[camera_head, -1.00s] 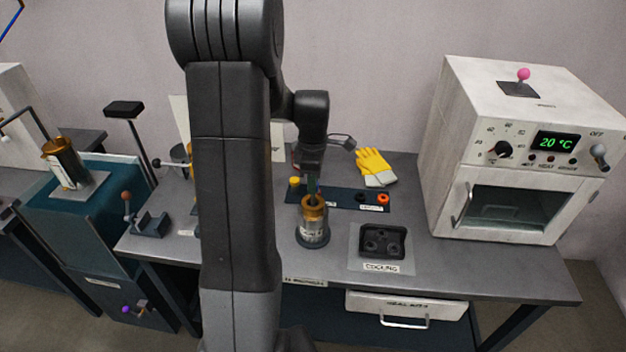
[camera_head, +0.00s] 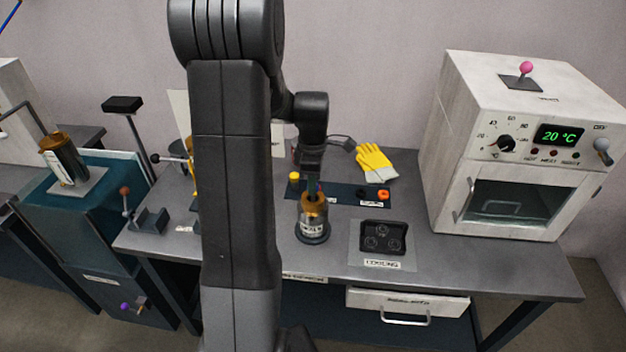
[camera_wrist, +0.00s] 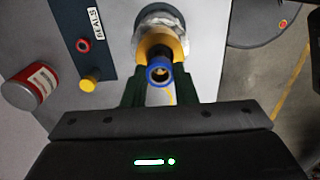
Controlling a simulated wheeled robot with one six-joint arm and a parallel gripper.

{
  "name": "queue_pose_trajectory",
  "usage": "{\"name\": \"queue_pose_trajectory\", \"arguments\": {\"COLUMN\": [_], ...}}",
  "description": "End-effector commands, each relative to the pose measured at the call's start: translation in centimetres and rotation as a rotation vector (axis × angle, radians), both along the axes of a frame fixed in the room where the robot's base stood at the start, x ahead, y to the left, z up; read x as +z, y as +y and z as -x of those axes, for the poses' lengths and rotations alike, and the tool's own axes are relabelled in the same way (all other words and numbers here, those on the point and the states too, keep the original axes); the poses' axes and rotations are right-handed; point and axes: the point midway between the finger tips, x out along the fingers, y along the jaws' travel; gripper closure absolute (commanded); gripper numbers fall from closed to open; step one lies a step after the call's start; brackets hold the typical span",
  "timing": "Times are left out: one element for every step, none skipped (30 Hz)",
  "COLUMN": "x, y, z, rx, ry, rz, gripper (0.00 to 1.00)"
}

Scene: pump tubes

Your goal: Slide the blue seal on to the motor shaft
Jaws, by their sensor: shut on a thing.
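The blue seal (camera_wrist: 158,74) is a small ring between the green fingers of my gripper (camera_wrist: 158,88) in the wrist view. My gripper is shut on it. The motor (camera_head: 312,222) is an upright unit with a copper-coloured top and a labelled grey body, standing on the bench directly below my gripper (camera_head: 314,186). In the wrist view the motor (camera_wrist: 152,24) shows behind the seal, with a dark part in line with the ring. I cannot tell whether the ring is around the shaft or just above it.
A dark seals mat (camera_head: 345,194) lies behind the motor, with a yellow seal (camera_head: 294,178) and an orange one (camera_head: 383,195). A yellow glove (camera_head: 374,160) lies beyond. A black cooling tray (camera_head: 383,237) stands to the right, then a white oven (camera_head: 528,150).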

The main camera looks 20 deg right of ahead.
Motion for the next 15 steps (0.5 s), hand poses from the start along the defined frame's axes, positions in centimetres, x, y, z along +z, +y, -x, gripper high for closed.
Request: {"name": "queue_pose_trajectory", "arguments": {"x": [-0.24,-0.31,-0.41,-0.49,-0.56,-0.66,-0.73,-0.79,-0.66,-0.65,-0.64,-0.64,-0.64,-0.64,-0.64], "y": [0.01,0.01,0.01,0.01,0.01,0.01,0.01,0.01,0.01,0.01,0.01,0.0,0.0,0.0,0.0], "z": [0.01,0.01,0.01,0.01,0.01,0.01,0.01,0.01,0.01,0.01,0.01,0.0,0.0,0.0,0.0], "rx": [0.0,0.0,0.0,0.0,0.0,0.0,0.0,0.0,0.0,0.0,0.0,0.0,0.0,0.0,0.0], "ry": [0.0,0.0,0.0,0.0,0.0,0.0,0.0,0.0,0.0,0.0,0.0,0.0,0.0,0.0,0.0], "rz": [0.0,0.0,0.0,0.0,0.0,0.0,0.0,0.0,0.0,0.0,0.0,0.0,0.0,0.0,0.0], "gripper": [0.97,0.97,0.97,0.97,0.97,0.97,0.97,0.97,0.67,0.61,0.55,0.49,0.49,0.49,0.49]}}
